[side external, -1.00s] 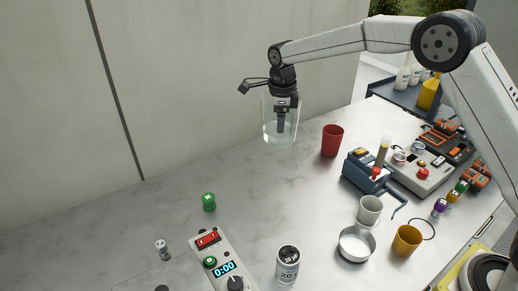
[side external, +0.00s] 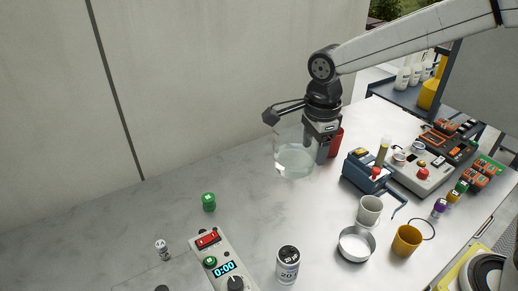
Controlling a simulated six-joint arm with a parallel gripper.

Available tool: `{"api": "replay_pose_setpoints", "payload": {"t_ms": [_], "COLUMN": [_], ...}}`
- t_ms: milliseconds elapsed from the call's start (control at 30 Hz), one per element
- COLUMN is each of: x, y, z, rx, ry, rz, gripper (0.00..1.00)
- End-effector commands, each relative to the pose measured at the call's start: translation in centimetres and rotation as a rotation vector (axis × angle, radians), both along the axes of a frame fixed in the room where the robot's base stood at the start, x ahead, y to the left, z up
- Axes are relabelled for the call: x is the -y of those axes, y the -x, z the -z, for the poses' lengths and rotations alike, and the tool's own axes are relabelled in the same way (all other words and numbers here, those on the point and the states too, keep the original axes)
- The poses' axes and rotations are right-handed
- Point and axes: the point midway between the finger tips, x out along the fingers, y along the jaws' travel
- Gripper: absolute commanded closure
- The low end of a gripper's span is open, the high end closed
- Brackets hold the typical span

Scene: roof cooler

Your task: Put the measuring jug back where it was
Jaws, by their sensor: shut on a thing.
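The clear measuring jug (side external: 294,160) is upright, its see-through wall hard to make out against the counter. My gripper (side external: 322,150) is shut on it at the jug's right side, pointing down. The jug seems to be held above the grey marbled counter (side external: 150,215), but the gap under it is hard to judge. Part of the jug's right side is hidden by my gripper.
A red cup (side external: 337,143) stands close behind my gripper, partly hidden. A green-capped item (side external: 208,202) and a timer panel (side external: 225,265) lie at front left. Mid-counter is clear.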

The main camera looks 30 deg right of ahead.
Motion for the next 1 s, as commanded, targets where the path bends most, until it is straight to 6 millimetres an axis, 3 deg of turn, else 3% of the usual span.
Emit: {"api": "replay_pose_setpoints", "payload": {"t_ms": [300,500,700,1000], "x": [-0.1,0.2,0.3,0.3], "y": [6.8,10.0,11.6,11.7], "z": [0.3,0.9,1.3,1.4], "rx": [0.006,0.006,0.006,0.006], "ry": [-0.001,-0.001,0.0,0.0], "rz": [-0.127,-0.189,-0.22,-0.225], "gripper": [1.0,1.0,1.0,1.0]}}
